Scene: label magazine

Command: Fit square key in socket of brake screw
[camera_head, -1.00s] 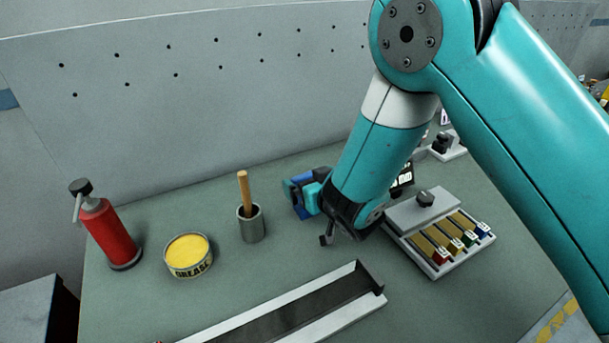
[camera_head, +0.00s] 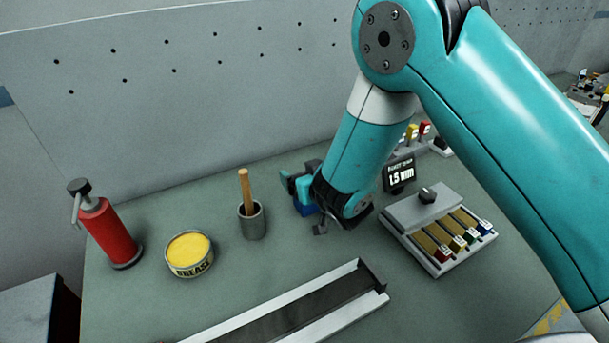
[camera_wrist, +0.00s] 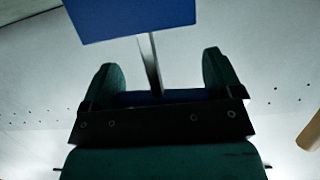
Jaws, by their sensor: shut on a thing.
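My gripper (camera_head: 298,187) is above the bench, right of the grey cup, partly hidden behind my wrist. In the wrist view its two fingers (camera_wrist: 163,72) stand either side of a blue bar (camera_wrist: 160,97). A thin grey shaft (camera_wrist: 153,60) runs from the bar towards a blue block (camera_wrist: 135,18). These parts appear to belong to the held square key, but its tip cannot be made out. Blue also shows under the gripper in the head view. I cannot identify the brake screw or its socket in either view.
A grey magazine (camera_head: 402,213) with a dark knob (camera_head: 427,195) and several coloured-ended strips sits right. Behind it is a 1.5 mm display (camera_head: 400,176). A dark channel (camera_head: 300,312) lies in front. The grey cup (camera_head: 252,222), grease tin (camera_head: 189,254) and red bottle (camera_head: 110,235) stand left.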

